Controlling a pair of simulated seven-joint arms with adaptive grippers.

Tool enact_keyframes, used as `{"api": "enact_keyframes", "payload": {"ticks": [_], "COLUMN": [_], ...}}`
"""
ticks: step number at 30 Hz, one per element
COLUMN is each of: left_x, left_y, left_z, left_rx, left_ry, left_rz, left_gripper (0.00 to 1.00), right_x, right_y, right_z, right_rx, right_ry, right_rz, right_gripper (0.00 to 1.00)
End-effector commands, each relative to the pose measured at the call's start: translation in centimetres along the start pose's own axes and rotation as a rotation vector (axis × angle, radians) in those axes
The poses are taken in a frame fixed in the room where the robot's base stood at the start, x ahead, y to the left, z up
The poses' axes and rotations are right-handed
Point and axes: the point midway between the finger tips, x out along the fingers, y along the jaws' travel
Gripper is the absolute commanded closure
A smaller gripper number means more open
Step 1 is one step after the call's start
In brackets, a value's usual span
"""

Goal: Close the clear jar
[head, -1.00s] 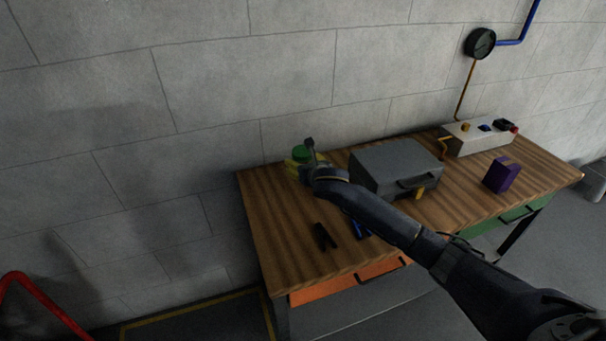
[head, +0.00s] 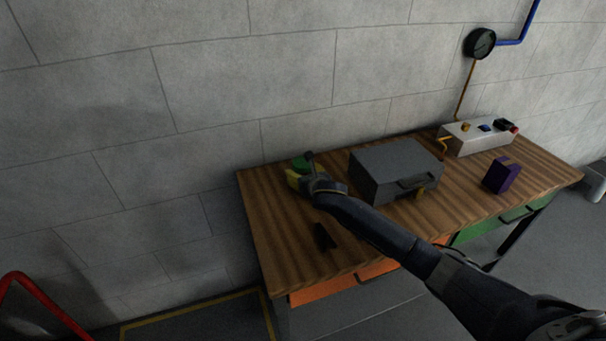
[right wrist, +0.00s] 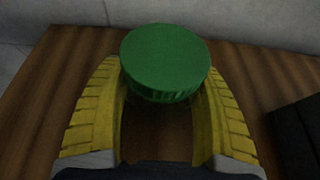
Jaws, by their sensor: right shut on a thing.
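A round green lid (right wrist: 165,60) with a ribbed edge sits between the yellow fingertips of my right gripper (right wrist: 163,84) in the right wrist view. The fingers touch its sides and are shut on it. In the head view the green lid (head: 302,162) shows just above the yellow fingers of the right gripper (head: 296,178), at the back left of the bench. I cannot make out the clear jar; whether it stands under the lid is hidden. My left gripper is not in view.
The wooden bench (head: 270,215) stands against the block wall. A grey case (head: 392,165) sits right of my gripper, with a purple block (head: 501,175) and a white box (head: 476,136) farther right. A black object (head: 324,236) lies nearer the front. The bench's left end is clear.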

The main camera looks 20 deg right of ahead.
Motion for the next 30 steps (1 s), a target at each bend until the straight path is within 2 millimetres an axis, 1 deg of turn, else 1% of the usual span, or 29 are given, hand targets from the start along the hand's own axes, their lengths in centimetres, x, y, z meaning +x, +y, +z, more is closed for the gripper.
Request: {"api": "enact_keyframes", "payload": {"ticks": [8,9,14,15,23,26,30], "left_x": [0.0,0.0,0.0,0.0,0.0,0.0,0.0], "left_y": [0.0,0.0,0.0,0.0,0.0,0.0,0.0], "left_z": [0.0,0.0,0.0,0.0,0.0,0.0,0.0], "left_rx": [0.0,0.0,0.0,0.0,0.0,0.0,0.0], "left_ry": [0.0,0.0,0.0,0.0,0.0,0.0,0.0], "left_rz": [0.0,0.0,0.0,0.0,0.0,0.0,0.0], "left_gripper": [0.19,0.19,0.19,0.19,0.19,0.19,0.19], "right_x": [0.1,0.1,0.1,0.1,0.1,-0.1,-1.3], "right_y": [0.0,0.0,0.0,0.0,0.0,0.1,0.0], "right_z": [-0.2,-0.2,-0.2,-0.2,-0.2,0.1,0.0], "right_rx": [0.001,0.001,0.001,0.001,0.001,0.001,0.0], "right_ry": [-0.001,0.0,0.0,0.0,0.0,-0.001,0.0], "right_rz": [0.0,0.0,0.0,0.0,0.0,0.001,0.002], "right_gripper": [1.0,0.3,0.11,0.09,0.09,0.09,0.09]}}
